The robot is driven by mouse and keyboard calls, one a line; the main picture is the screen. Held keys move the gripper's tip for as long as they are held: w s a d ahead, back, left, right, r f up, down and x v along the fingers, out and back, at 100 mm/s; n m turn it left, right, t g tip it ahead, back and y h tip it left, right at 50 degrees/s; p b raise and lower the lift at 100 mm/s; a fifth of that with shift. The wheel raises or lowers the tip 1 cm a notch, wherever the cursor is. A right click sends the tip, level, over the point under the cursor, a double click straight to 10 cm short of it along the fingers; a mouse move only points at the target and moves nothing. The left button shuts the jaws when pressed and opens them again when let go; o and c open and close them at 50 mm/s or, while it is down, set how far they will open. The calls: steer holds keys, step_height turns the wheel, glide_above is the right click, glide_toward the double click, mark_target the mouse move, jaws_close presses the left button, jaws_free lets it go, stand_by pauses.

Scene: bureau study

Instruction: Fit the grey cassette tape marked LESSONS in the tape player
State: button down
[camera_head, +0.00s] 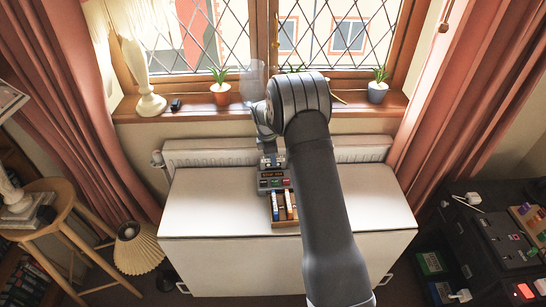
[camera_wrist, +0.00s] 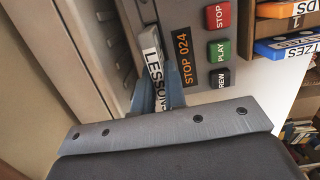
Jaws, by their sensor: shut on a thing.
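The grey cassette tape marked LESSONS (camera_wrist: 151,42) shows its lettered spine in the wrist view. My gripper (camera_wrist: 158,92) is shut on it, with blue-grey fingers partly covering the spine. The cassette is at the grey tape player (camera_wrist: 185,12), beside its STOP 024 display; I cannot tell how far it sits in the player. In the head view the tape player (camera_head: 270,184) stands on the white cabinet, and my gripper (camera_head: 266,138) is just behind it, largely hidden by my arm. The cassette is not clear there.
A wooden box (camera_head: 287,224) of several tapes stands in front of the player; an orange tape (camera_wrist: 284,10) and a blue tape (camera_wrist: 287,45) show close by. The white cabinet top (camera_head: 215,205) is clear to the left. A radiator (camera_head: 205,152) and potted plants (camera_head: 220,94) are behind.

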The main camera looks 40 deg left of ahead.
steer(key=shift+f, duration=1.35)
steer(key=c, duration=1.4)
jaws_free()
steer(key=shift+o, duration=1)
steer(key=shift+d+f, duration=0.1)
steer(key=shift+r, duration=3.6)
step_height(320, 180, down, 7)
